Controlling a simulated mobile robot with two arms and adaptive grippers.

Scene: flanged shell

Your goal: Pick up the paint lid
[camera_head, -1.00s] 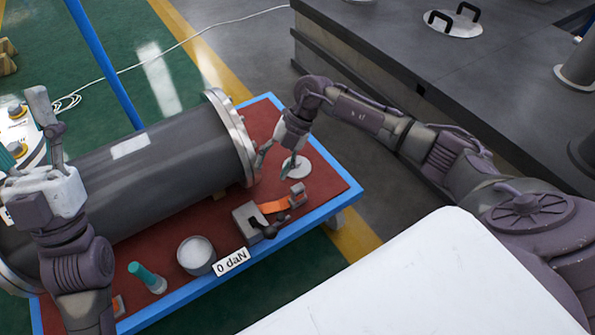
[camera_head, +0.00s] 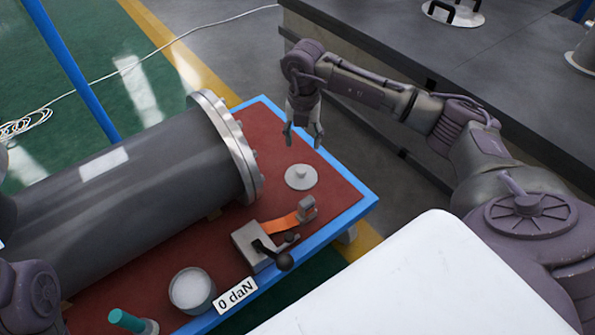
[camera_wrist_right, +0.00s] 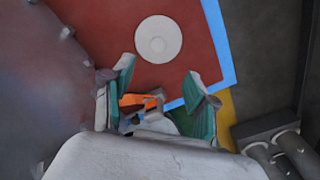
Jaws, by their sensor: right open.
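The paint lid (camera_head: 300,177) is a pale grey disc with a small raised knob. It lies flat on the red table top near the flanged end of the big cylinder. It also shows in the right wrist view (camera_wrist_right: 158,40), beyond the fingertips. My right gripper (camera_head: 303,138) points down with its fingers apart and empty. In the head view it appears just above and behind the lid, apart from it. Its green-padded fingers also show in the right wrist view (camera_wrist_right: 162,78).
A dark flanged cylinder (camera_head: 130,180) fills the table's left side. A grey clamp device (camera_head: 255,245) with an orange strap sits in front of the lid. A can with pale contents (camera_head: 192,290) and a green-handled tool (camera_head: 127,321) stand nearer. Blue edging (camera_head: 365,200) borders the table.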

